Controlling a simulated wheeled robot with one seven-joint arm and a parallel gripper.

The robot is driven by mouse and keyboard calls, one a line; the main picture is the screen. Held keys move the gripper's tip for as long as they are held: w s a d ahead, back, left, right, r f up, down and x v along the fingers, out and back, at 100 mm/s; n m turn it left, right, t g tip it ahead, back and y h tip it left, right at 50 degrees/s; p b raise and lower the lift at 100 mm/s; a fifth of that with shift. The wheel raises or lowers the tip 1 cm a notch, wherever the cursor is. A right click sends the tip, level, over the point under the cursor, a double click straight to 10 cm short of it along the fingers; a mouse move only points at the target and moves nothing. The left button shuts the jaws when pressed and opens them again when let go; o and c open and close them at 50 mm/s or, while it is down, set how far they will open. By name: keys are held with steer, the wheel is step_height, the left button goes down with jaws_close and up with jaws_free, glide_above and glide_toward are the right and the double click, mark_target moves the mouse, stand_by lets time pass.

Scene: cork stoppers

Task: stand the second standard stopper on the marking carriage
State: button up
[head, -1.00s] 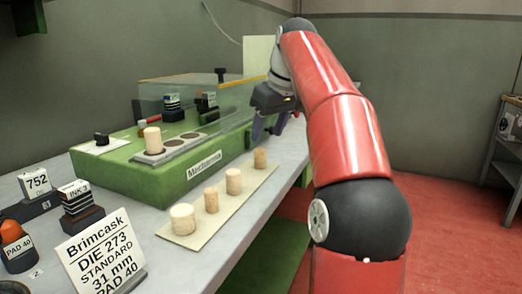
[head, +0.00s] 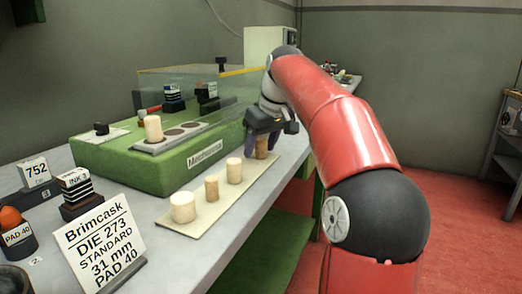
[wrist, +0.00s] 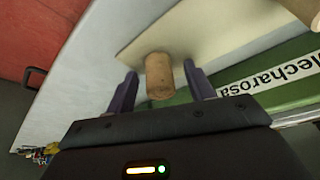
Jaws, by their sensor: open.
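The marking carriage (head: 145,147) is a grey strip with round recesses on the green machine (head: 120,170). One pale stopper (head: 153,128) stands upright at its near left end; the other recesses look empty. Several stoppers stand in a row on a cream board: a wide short one (head: 183,207), a slim one (head: 211,188), a wider tall one (head: 234,170) and a browner one (head: 261,149) at the far end. My gripper (head: 263,143) is open around that far stopper. In the wrist view the stopper (wrist: 159,78) is between the fingers, with a gap on each side.
A clear cover (head: 200,90) rises behind the carriage. A sign (head: 100,240) reading Brimcask, DIE 273, STANDARD, 31 mm, PAD 40 stands at the front. An ink block (head: 76,190), a 752 die (head: 38,172) and a pad (head: 15,230) stand at left. The cream board (head: 215,212) has bare margins.

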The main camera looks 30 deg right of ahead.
steer(key=shift+c, duration=0.4)
steer(key=c, duration=1)
steer(key=shift+r, duration=0.1)
steer(key=shift+c, duration=0.2)
